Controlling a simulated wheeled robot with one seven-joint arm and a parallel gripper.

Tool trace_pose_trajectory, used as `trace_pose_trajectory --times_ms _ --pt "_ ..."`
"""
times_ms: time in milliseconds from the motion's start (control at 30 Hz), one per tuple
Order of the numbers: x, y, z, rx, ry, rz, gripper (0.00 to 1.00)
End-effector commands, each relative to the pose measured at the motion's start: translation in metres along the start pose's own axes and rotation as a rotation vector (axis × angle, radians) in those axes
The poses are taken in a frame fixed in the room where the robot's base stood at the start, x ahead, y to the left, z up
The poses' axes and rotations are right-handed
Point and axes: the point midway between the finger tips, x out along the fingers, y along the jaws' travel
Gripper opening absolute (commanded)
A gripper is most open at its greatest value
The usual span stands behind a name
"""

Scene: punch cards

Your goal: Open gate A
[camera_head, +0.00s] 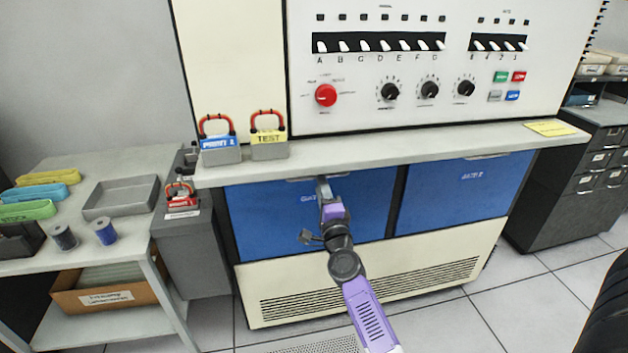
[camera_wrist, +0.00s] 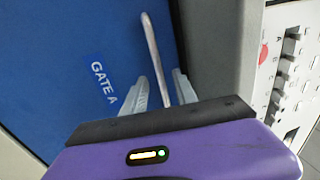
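Gate A (camera_head: 262,212) is the left blue panel in the cabinet front, below the grey ledge. It looks closed, flush with the panel beside it. Its label shows in the wrist view, on the blue face (camera_wrist: 105,45). The gate's thin metal handle (camera_wrist: 149,38) runs along its top edge. My gripper (camera_head: 323,184) is at this handle, under the ledge. In the wrist view, my gripper (camera_wrist: 160,76) has a finger on each side of the handle bar. The fingers look apart, with the bar between them; contact is hard to tell.
The grey ledge (camera_head: 400,147) juts out above the gate and carries two padlock blocks (camera_head: 220,150). A second blue gate (camera_head: 455,195) is to the right. A side table (camera_head: 75,240) and a grey bin (camera_head: 195,255) stand left. The tiled floor in front is open.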

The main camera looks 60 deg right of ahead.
Motion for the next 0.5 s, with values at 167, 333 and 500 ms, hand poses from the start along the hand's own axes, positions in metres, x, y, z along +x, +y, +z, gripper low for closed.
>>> trace_pose_trajectory --times_ms 167,333,500 --pt "0.026 0.001 0.0 0.001 0.001 -0.001 0.34" --pt "0.041 0.001 -0.001 -0.001 0.001 -0.001 0.34" --pt "0.046 0.001 0.0 -0.002 0.0 0.001 0.34"
